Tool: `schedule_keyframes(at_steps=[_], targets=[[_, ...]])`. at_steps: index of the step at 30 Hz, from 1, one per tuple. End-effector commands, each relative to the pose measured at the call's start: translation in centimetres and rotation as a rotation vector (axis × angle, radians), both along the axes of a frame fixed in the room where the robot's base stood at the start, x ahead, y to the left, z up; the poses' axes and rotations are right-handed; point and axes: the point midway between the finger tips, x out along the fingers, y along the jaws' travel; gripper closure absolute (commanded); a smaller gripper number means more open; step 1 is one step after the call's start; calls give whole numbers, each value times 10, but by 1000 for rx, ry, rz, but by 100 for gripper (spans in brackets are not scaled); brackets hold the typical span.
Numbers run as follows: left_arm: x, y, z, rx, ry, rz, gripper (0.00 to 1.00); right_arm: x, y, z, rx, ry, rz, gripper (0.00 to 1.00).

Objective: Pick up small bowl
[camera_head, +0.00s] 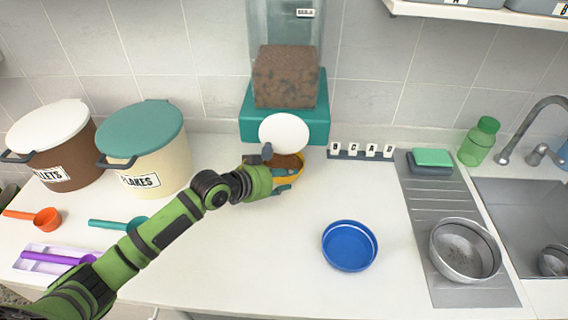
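A small yellow-orange bowl (300,172) with brown contents stands at the foot of the food dispenser, partly hidden by my gripper. My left gripper (276,169) reaches it from the left, its fingers at the bowl's left and near side. Whether the fingers press on the rim is too small to tell. A blue bowl (350,246) sits apart on the white counter, empty. A larger steel bowl (465,250) rests on the drainboard, and another steel bowl (553,262) shows in the sink. My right gripper is not in view.
The dispenser (285,77) with its teal base and a white disc rises directly behind the yellow bowl. A flakes bin (145,160), pellets bin (55,150) and several scoops occupy the left. The counter between my arm and the blue bowl is clear.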

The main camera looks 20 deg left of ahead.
Motion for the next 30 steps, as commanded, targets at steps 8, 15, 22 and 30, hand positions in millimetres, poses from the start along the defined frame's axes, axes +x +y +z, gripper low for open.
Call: schedule_keyframes(at_steps=[8,15,22,30], targets=[[24,-12,-16,-1,2,2,62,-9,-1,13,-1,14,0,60],[38,-21,-26,1,-2,0,62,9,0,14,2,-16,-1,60],[38,-22,-27,1,-1,0,62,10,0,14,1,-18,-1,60],[38,-21,-28,1,1,1,100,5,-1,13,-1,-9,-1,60]])
